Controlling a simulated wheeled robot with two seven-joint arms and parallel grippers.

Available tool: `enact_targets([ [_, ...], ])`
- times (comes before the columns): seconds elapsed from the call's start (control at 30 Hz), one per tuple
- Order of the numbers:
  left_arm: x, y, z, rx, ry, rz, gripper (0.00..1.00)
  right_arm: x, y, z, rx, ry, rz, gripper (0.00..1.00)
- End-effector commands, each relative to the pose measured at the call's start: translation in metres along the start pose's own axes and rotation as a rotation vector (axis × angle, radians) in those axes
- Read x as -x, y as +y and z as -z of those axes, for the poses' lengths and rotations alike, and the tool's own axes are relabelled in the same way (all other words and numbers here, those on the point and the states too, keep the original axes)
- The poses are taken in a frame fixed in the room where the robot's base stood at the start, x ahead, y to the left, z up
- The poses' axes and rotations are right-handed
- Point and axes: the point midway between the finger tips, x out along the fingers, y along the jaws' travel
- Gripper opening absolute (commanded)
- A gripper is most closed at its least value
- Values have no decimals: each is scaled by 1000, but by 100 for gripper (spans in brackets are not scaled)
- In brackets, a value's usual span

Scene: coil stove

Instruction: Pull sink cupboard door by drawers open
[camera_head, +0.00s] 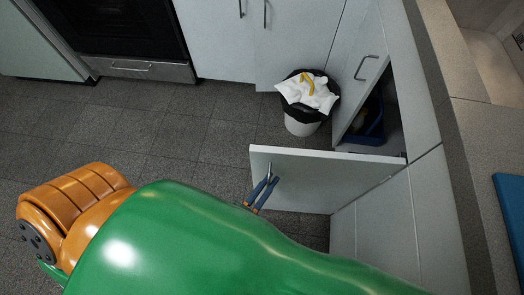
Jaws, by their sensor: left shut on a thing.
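The sink cupboard door (310,178) is a pale panel standing swung out from the cabinet front, well open. Its handle (270,171) is near the free edge and partly hidden by the fingers. My left gripper (264,190) has its blue-grey fingers shut on this handle; the green and orange arm hides part of the scene below. The open cupboard shows a dark blue container (369,124) inside. My right gripper is not in view.
A second pale door (358,85) with a handle stands beyond the opening. A waste bin (302,122) with a black liner and white waste stands on the floor near it. An oven (115,30) is at the upper left. Grey tiled floor (150,130) is clear left of the door.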

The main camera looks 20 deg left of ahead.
Motion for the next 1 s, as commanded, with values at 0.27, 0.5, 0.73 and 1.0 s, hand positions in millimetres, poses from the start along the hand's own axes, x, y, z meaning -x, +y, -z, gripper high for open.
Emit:
enact_targets([
  [0.27,8,13,0,-2,0,-15,0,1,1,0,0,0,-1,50],
  [0.5,9,14,0,-2,0,-17,0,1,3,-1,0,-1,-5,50],
  [0.73,9,14,0,-1,0,-16,21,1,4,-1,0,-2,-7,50],
  [1.0,9,14,0,-1,0,-16,40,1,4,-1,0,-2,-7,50],
])
